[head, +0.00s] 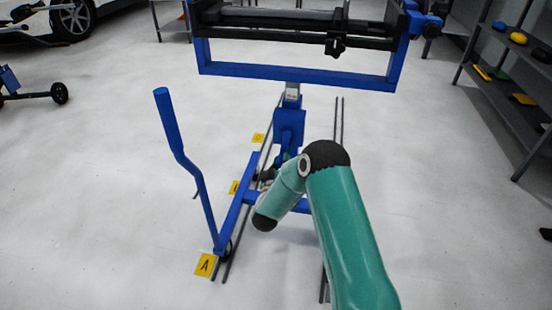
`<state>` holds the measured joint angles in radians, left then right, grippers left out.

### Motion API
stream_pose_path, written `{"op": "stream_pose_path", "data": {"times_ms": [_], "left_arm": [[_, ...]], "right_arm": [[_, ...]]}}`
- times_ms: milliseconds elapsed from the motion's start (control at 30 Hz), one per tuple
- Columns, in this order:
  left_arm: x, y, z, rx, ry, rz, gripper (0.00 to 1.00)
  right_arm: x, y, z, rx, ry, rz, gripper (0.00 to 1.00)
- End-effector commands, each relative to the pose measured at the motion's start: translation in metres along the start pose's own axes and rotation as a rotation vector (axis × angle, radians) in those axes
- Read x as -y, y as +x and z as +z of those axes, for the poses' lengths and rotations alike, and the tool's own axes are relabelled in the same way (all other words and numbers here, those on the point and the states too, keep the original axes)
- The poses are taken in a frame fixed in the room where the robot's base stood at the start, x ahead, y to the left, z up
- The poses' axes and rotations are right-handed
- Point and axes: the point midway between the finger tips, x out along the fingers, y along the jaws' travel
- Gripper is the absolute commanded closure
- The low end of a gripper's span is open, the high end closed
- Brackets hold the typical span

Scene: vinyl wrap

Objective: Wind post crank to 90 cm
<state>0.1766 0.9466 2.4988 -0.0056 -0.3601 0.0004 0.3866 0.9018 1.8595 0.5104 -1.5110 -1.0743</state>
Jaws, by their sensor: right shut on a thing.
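The blue post (289,126) stands upright under the blue frame of the wrap stand, with a small pale label (292,91) near its top. My right arm comes in from the bottom right and bends down toward the post's base. My right gripper (266,176) is a small dark shape at the lower left of the post, partly hidden behind my teal wrist. It is shut on the crank, which is mostly hidden there. The crank's exact angle and the post's height reading are too small to tell. My left gripper is not in view.
A blue push handle (178,140) rises at the left of the stand. Yellow floor markers, one lettered A (205,265), lie beside dark floor rails (338,125). A shelf rack (510,90) stands at right and a white car (50,22) at upper left.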

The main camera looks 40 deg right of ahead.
Motion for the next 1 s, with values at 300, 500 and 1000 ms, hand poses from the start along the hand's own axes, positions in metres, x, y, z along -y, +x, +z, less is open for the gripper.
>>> {"op": "stream_pose_path", "data": {"times_ms": [300, 500, 1000], "left_arm": [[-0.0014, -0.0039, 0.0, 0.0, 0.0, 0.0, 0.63], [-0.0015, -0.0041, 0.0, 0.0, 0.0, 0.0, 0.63], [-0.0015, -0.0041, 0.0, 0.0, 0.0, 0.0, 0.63]], "right_arm": [[-0.0081, 0.0009, 0.0081, 0.007, -0.115, 0.004, 1.0], [-0.0091, 0.0011, 0.0088, 0.007, -0.129, 0.005, 1.0], [-0.0083, 0.0008, 0.0071, 0.003, -0.126, 0.004, 0.46]]}}
